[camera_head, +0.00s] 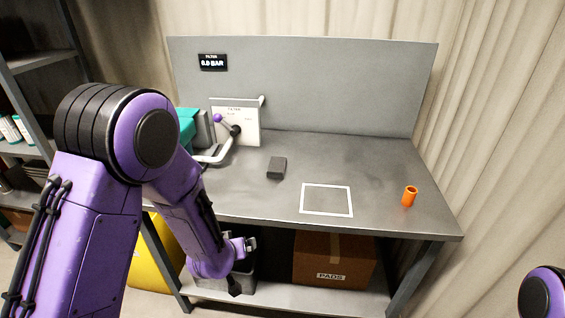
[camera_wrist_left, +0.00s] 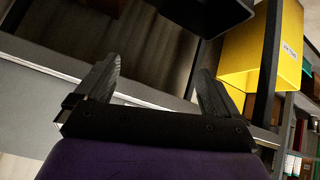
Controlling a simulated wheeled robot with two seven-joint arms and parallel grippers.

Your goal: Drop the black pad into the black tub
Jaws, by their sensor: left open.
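The black pad (camera_head: 277,167) is a small dark block lying on the grey bench top, left of a white outlined square. The black tub (camera_head: 247,282) stands on the lower shelf under the bench, partly hidden by my left arm. Its dark body also shows at the top of the left wrist view (camera_wrist_left: 208,14). My left gripper (camera_head: 241,266) is low at the bench front, in front of the tub and well below the pad. In the left wrist view the jaws (camera_wrist_left: 158,78) are apart with nothing between them. My right gripper is out of view.
A brown PADS box (camera_head: 334,262) stands on the lower shelf. A yellow bin (camera_head: 153,265) stands left of the bench. The filter unit with its lever (camera_head: 213,155) is at the back left of the top. An orange cup (camera_head: 409,196) stands at right. The white square (camera_head: 326,200) is empty.

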